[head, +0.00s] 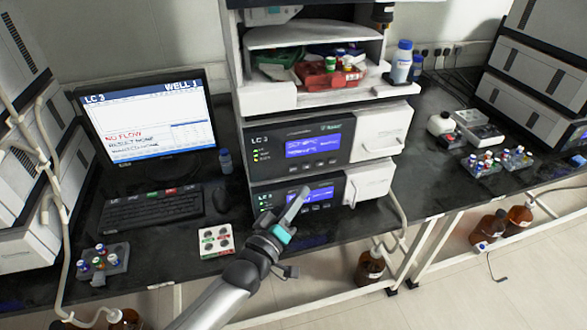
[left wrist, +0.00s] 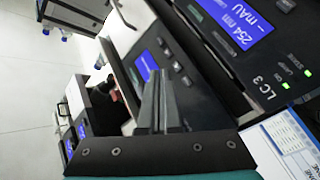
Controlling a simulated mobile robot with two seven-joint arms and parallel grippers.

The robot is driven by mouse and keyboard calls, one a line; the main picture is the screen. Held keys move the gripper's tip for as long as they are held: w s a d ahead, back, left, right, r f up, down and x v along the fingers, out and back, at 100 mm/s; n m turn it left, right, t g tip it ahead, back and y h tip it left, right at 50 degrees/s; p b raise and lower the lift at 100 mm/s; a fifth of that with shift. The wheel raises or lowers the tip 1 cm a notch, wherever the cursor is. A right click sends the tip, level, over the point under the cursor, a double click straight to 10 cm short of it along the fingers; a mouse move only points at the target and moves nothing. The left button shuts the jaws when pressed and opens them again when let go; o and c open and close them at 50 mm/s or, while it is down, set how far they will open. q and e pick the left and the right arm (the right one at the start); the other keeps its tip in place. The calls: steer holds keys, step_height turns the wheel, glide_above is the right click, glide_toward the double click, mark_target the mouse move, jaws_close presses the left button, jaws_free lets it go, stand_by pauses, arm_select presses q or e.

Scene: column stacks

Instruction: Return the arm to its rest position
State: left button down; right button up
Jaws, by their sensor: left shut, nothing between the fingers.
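My left arm comes in from the lower left of the head view. Its gripper (head: 303,191) is shut and empty, with the fingers pointing up in front of the lower instrument module. In the left wrist view the closed fingers (left wrist: 158,85) stand together with nothing between them. Behind them is the LC 3 stack, whose upper module (head: 298,150) and lower module (head: 312,195) have lit blue displays. The gripper hides part of the lower module's front. I cannot tell whether it touches the panel. My right gripper is not in view.
A monitor (head: 148,120) reading NO FLOW, a keyboard (head: 150,208) and a mouse (head: 222,201) stand left of the stack. A white vial tray (head: 216,240) lies near my arm, and a grey vial rack (head: 103,262) farther left. Brown bottles (head: 370,268) stand on the floor.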

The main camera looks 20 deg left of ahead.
arm_select(q)
steer(key=s+a+f+m+g+y+b, duration=0.1)
steer(key=s+f+m+g, duration=0.15)
steer(key=s+f, duration=0.6)
steer(key=s+a+f+m+g+y+b, duration=0.1)
steer(key=s+f+g, duration=0.25)
steer(key=f, duration=1.05)
steer(key=s+a+f+m+g+y+b, duration=0.1)
steer(key=s+f+m+g+b, duration=0.3)
steer(key=f, duration=0.7)
steer(key=s+f+m+g, duration=0.1)
steer(key=s+f+g, duration=0.2)
steer(key=s+f, duration=0.4)
steer(key=s+a+f+m+g+y, duration=0.1)
steer(key=s+f+g, duration=0.3)
steer(key=s, duration=1.7)
step_height(320, 180, down, 3)
steer(key=shift+s+a+f, duration=0.2)
steer(key=shift+s+a, duration=0.05)
steer(key=shift+s, duration=0.1)
